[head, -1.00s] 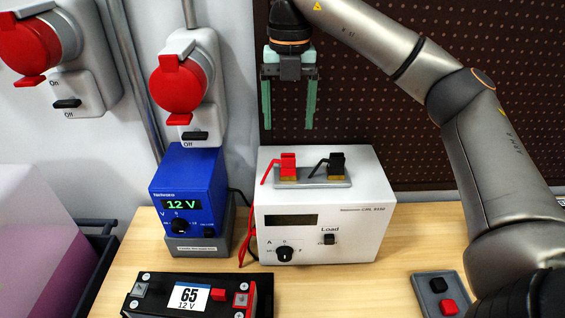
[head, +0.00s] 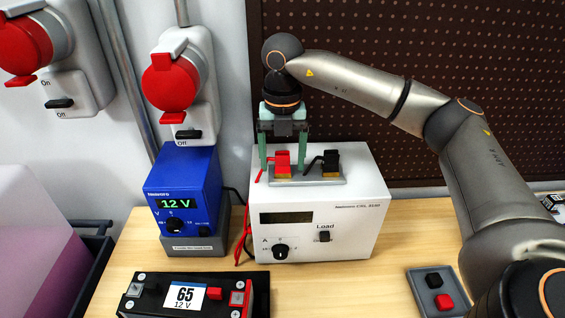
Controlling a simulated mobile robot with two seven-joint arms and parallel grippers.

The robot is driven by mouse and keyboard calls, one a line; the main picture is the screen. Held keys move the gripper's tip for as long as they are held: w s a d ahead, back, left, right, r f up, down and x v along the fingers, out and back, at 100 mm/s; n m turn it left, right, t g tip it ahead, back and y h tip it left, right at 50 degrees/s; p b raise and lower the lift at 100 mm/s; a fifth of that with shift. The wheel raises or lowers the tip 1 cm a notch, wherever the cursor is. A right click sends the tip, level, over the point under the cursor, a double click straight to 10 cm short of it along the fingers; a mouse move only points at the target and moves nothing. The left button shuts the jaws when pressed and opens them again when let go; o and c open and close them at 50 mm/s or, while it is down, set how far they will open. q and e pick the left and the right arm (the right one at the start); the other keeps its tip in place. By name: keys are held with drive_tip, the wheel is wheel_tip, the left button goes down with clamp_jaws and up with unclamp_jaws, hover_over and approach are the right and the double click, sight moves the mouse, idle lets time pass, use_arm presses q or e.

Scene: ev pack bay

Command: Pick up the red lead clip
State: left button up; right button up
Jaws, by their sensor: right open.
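The red lead clip (head: 283,160) stands on a small grey holder (head: 310,182) on top of the white load unit (head: 350,222). The black lead clip (head: 331,161) stands on the same holder to its right. My right gripper (head: 282,168) points down with its two green fingers apart, one on each side of the red clip in the head view. Whether the fingers touch the clip cannot be told. My left gripper is not in view.
A blue 12 V supply (head: 185,195) stands left of the load unit. A black battery (head: 193,296) lies in front. A grey button box (head: 437,291) sits at the front right. A perforated panel (head: 420,45) rises behind.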

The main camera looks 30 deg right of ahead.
drive_tip(key=shift+c, duration=0.2)
clamp_jaws()
idle(0.3)
drive_tip(key=shift+r, duration=0.15)
drive_tip(key=shift+r, duration=0.6)
drive_tip(key=s+a+r+p, duration=0.2)
drive_tip(key=s+a+r, duration=0.1)
drive_tip(key=s+r, duration=0.3)
drive_tip(key=s+a+r+p, duration=0.2)
drive_tip(key=s+r, duration=0.4)
drive_tip(key=r, duration=0.4)
drive_tip(key=shift+s+a+r, duration=0.2)
drive_tip(key=shift+a+r, duration=0.05)
drive_tip(key=shift+a, duration=0.45)
